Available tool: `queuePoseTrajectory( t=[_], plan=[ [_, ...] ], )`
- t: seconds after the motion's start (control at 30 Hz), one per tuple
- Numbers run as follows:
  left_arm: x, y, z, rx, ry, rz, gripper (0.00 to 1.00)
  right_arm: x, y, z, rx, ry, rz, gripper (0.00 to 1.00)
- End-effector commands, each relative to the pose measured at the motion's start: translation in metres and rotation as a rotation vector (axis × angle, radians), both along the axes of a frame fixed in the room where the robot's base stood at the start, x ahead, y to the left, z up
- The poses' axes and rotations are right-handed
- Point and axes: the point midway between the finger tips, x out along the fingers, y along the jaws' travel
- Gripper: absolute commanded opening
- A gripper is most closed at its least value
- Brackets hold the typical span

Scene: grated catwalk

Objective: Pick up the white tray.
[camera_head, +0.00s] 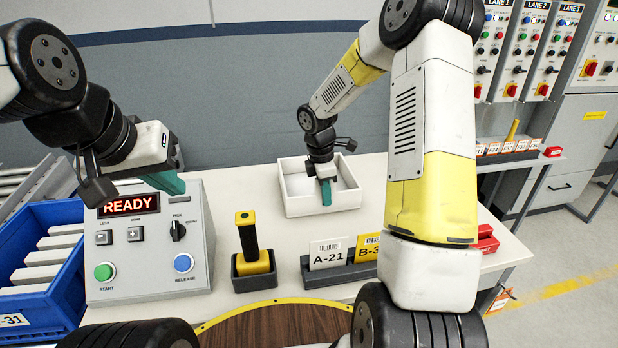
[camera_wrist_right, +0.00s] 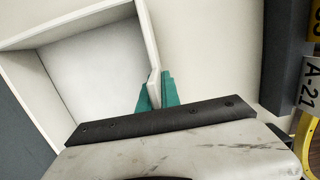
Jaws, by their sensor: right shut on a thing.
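The white tray (camera_head: 322,206) is a shallow, empty, square-sided box on the far part of the white table. My right gripper (camera_head: 325,192) reaches down over its near wall. In the right wrist view the gripper's green fingers (camera_wrist_right: 157,90) are on both sides of one tray wall (camera_wrist_right: 152,50), shut on it. I cannot tell a gap between tray and table. My left gripper (camera_head: 165,183) hangs above the control box at the left, away from the tray. Its green fingers show edge-on, so their opening is unclear.
A grey control box (camera_head: 150,260) reading READY stands at the left, beside a blue crate (camera_head: 60,310). A yellow-black handheld tool (camera_head: 250,245) sits in a holder. A dark rack with labels A-21 (camera_head: 328,254) and B-3 stands before the tray.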

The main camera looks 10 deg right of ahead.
Motion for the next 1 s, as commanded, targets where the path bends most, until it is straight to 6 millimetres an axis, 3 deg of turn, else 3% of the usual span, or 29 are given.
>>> queuePoseTrajectory(
  t=[0.23, 0.5, 0.7, 1.0],
  plan=[
    [0.0, 0.0, 0.0, 0.0, 0.0, 0.0, 0.0, 0.001, 0.0, 0.012, 0.0, -0.004, -0.002, 0.0],
    [0.0, 0.0, 0.0, 0.0, 0.0, 0.0, 0.0, 0.001, 0.0, 0.065, 0.0, -0.006, -0.002, 0.0],
    [0.0, 0.0, 0.0, 0.0, 0.0, 0.0, 0.0, 0.001, 0.0, 0.093, -0.001, -0.002, -0.001, 0.0],
    [0.0, 0.0, 0.0, 0.0, 0.0, 0.0, 0.0, 0.0, 0.0, 0.101, 0.0, -0.001, 0.0, 0.0]
  ],
)
